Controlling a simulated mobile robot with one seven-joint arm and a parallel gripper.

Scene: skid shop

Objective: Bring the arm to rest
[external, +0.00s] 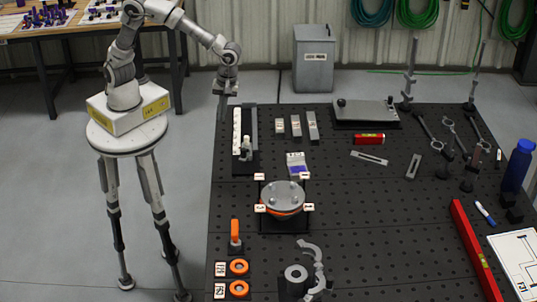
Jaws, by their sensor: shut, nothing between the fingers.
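My arm rises from its white base on a round stand at the left of the external view. It bends over to the right, and my gripper (222,104) points down near the far left corner of the black perforated table (345,205). My gripper is shut and empty. It looks to be at or just beyond the table's left edge; its exact height above the table I cannot tell. Nothing is seen touching it.
A holder with a white strip (237,130) stands just right of my gripper. Grey blocks (296,126), a round fixture (282,200), orange rings (238,267), a red level (474,250) and a blue bottle (517,165) occupy the table. A grey bin (313,70) stands behind.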

